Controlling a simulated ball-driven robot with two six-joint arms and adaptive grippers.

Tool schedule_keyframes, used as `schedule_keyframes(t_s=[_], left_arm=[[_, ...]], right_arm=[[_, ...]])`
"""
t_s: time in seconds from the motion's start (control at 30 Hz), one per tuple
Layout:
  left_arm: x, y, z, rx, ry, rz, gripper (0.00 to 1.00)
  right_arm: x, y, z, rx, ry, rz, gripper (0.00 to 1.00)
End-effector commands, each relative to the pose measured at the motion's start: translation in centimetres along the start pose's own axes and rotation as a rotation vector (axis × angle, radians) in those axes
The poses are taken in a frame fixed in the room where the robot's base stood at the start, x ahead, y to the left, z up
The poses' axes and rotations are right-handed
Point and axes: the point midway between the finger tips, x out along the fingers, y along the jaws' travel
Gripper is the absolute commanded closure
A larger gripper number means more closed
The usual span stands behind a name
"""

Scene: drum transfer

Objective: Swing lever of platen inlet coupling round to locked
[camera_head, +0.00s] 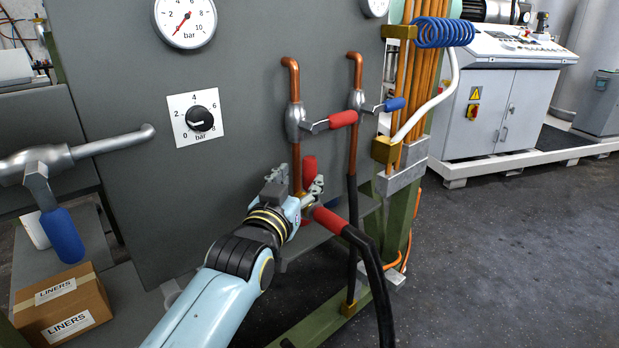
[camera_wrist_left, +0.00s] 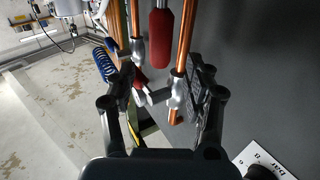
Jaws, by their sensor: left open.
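The platen inlet coupling sits low on the copper pipe on the grey panel, largely hidden behind my left gripper (camera_head: 297,186). A short red grip (camera_head: 309,168) stands upright just behind the fingers. A red sleeve (camera_head: 328,220) on a black hose (camera_head: 372,262) slopes down to the right from the same spot. My left gripper is open around the coupling area. In the left wrist view a red grip (camera_wrist_left: 160,38) and a silver fitting (camera_wrist_left: 176,92) show between the spread fingers, with no clear contact. My right gripper is not in view.
Above are a red-handled valve (camera_head: 343,119) and a blue-handled valve (camera_head: 394,104) on copper pipes. A pressure dial (camera_head: 201,119) is on the panel to the left. A blue coiled hose (camera_head: 443,32) hangs at upper right. The floor (camera_head: 510,260) at right is clear.

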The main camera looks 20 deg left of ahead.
Motion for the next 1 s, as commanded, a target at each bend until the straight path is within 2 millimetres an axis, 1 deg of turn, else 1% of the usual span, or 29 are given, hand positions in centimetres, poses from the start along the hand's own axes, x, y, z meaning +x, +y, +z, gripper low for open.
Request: schedule_keyframes(t_s=[0.03,0.2,0.3,0.47,0.73,0.77,1.0], left_arm=[[1.1,0.0,0.8,0.001,0.001,0.0,0.49],[4.1,0.0,0.8,0.0,-0.002,0.0,0.49],[5.4,0.0,0.6,0.0,-0.003,0.0,0.49],[6.5,0.0,0.3,0.0,-0.003,0.0,0.49],[6.6,0.0,0.1,0.0,-0.003,0.0,0.49],[6.6,0.0,0.1,0.0,-0.003,0.0,0.51],[6.6,0.0,0.1,0.0,-0.003,0.0,0.83]], right_arm=[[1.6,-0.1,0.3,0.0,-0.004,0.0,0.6],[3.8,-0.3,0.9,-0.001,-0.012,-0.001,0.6],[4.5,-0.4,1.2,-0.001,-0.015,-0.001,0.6],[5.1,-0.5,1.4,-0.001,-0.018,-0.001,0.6],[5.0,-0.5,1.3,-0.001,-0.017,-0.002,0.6],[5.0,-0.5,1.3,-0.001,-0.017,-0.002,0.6],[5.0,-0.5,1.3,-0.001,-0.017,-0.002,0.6]])
